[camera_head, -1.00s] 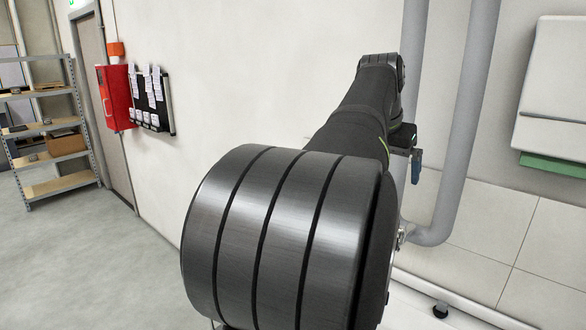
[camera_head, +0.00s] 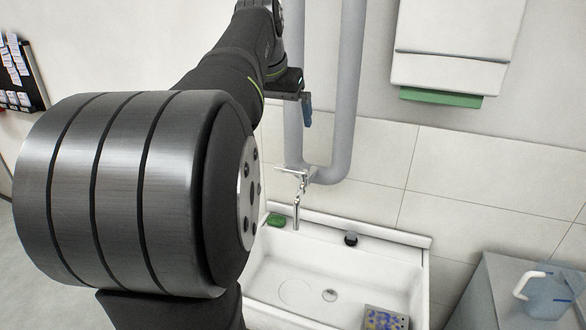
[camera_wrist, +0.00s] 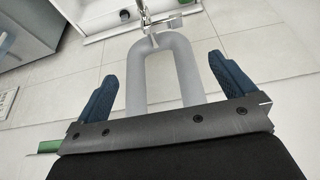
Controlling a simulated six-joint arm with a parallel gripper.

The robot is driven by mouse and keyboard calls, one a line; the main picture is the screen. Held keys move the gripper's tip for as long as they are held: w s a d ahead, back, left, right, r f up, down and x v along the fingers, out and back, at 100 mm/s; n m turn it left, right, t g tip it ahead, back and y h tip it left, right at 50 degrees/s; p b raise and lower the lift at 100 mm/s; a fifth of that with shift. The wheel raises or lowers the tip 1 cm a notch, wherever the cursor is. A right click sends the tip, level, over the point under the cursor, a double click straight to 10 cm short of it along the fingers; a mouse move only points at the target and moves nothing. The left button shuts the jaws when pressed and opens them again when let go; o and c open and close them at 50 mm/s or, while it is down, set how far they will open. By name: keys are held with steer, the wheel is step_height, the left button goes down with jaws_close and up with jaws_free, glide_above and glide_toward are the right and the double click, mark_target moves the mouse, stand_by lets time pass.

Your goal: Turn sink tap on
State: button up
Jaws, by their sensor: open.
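The metal sink tap (camera_head: 297,205) rises at the back left of the white sink (camera_head: 420,243), with a lever-like metal part at its top. In the wrist view the tap (camera_wrist: 146,18) is at the top, beyond the fingertips and partly cut by the frame edge. My gripper (camera_wrist: 161,68) is open and empty, its two blue fingers spread wide with the grey pipe showing between them. In the head view a blue finger of my gripper (camera_head: 308,110) is above the tap, in front of the pipes. I see no contact with the tap. My arm covers the sink's left side.
Grey pipes (camera_head: 345,110) run down the wall behind the tap. A white dispenser (camera_head: 450,45) hangs at upper right. A green item (camera_head: 276,220) and a black round item (camera_head: 351,240) are on the sink's back ledge. A blue jug (camera_head: 550,296) stands on the right counter.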

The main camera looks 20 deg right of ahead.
steer(key=shift+c, duration=0.4)
steer(key=shift+f, duration=0.2)
steer(key=c, duration=0.4)
steer(key=f+g, duration=0.1)
steer(key=f, duration=0.1)
steer(key=f+g+h, duration=0.1)
steer(key=f, duration=0.2)
steer(key=w+a+f+n+g, duration=0.1)
steer(key=f, duration=0.1)
steer(key=shift+f+h, duration=0.3)
steer(key=shift+h, duration=0.1)
steer(key=c, duration=1)
steer(key=n+h, duration=0.8)
steer(key=h, duration=0.5)
glide_toward(290, 167)
steer(key=d, duration=0.7)
steer(key=w+d, duration=0.1)
steer(key=d, duration=0.2)
steer(key=shift+d+f, duration=0.3)
steer(key=shift+c, duration=0.4)
jaws_close()
